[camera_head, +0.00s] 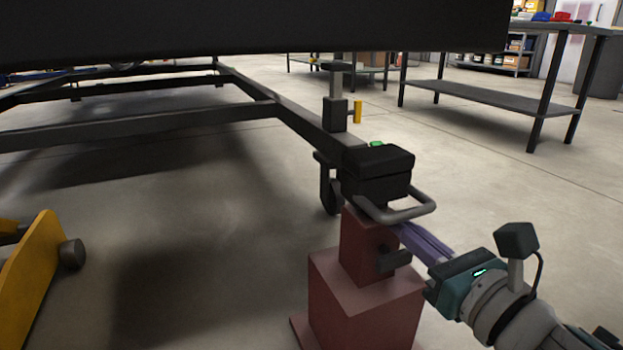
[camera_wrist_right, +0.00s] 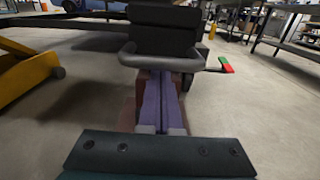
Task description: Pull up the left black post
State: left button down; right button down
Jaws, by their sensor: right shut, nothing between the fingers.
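A black block (camera_head: 377,172) with a grey loop handle (camera_head: 402,212) sits on top of a red stepped stand (camera_head: 362,285), beside the corner of a dark frame. In the right wrist view the block (camera_wrist_right: 165,38) and its handle (camera_wrist_right: 162,62) are straight ahead. A short dark upright post (camera_head: 335,113) with a yellow tab (camera_head: 358,111) stands on the frame's rail behind the block. I cannot tell which of these is the left black post. My right gripper (camera_head: 404,229) is shut and empty, its purple fingers just below the handle; contact is unclear. My left gripper is not in view.
A large dark panel (camera_head: 250,30) hangs across the top of the head view. The dark frame (camera_head: 190,128) runs back left above the floor. A yellow piece (camera_head: 30,270) is at lower left. A workbench (camera_head: 497,95) stands at back right.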

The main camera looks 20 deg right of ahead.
jog(key=shift+r+p, duration=5.15)
jog(key=shift+r, duration=0.9)
jog(key=shift+f+b, duration=1.45)
jog(key=shift+b, duration=0.05)
jog(key=s, duration=0.9)
jog(key=shift+d+p, duration=0.35)
jog(key=shift+p, duration=0.1)
